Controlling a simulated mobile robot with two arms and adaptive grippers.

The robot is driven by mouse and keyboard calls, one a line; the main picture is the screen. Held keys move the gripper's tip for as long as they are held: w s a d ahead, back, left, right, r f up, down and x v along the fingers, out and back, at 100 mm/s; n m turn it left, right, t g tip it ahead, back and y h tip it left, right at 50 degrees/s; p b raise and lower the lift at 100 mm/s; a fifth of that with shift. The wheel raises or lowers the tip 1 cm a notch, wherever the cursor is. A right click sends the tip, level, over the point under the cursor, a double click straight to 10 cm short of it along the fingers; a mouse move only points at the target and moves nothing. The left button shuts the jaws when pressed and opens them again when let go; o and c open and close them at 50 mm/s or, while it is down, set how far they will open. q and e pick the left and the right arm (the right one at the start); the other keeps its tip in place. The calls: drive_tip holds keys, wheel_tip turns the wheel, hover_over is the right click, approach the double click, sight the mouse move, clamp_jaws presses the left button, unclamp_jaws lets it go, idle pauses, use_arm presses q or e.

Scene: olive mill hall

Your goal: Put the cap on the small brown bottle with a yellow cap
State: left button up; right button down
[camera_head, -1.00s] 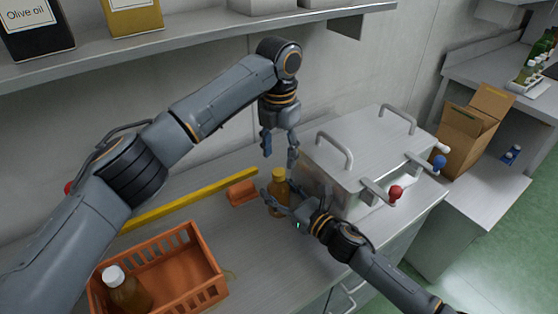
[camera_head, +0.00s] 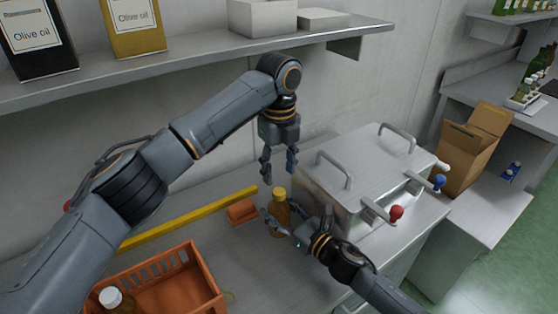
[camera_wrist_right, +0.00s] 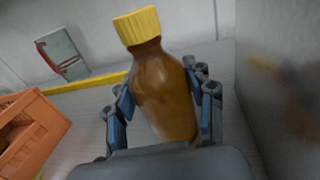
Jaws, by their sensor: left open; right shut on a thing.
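The small brown bottle (camera_head: 280,214) stands at the worktop with its yellow cap (camera_head: 279,192) on its neck. In the right wrist view the bottle (camera_wrist_right: 165,92) fills the middle, leaning a little in the picture, and the cap (camera_wrist_right: 137,26) sits on top of it; I cannot tell how tightly. My right gripper (camera_head: 279,222) is shut around the bottle's body, with a finger on each side in the wrist view (camera_wrist_right: 163,105). My left gripper (camera_head: 279,172) is open and empty, pointing down, just above the cap and apart from it in the head view.
An orange crate (camera_head: 205,270) with a white-capped bottle (camera_head: 112,300) is at front left. A metal box (camera_head: 365,160) with handles stands close on the right. A shelf (camera_head: 200,55) hangs above.

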sight(279, 191)
use_arm(q)
drive_tip(key=n, duration=0.7)
drive_tip(key=shift+r, duration=0.25)
drive_tip(key=n, duration=0.4)
drive_tip(key=shift+r, duration=0.15)
drive_tip(key=n, duration=0.4)
drive_tip(key=shift+r+n, duration=0.15)
drive_tip(key=shift+n, duration=0.25)
drive_tip(key=n, duration=0.6)
drive_tip(key=shift+r+n, duration=0.2)
drive_tip(key=shift+n, duration=0.1)
drive_tip(key=n, duration=0.4)
drive_tip(key=shift+r, duration=0.15)
drive_tip(key=n, duration=0.4)
drive_tip(key=shift+r+n, duration=0.1)
drive_tip(key=shift+n, duration=0.2)
drive_tip(key=shift+f, duration=4)
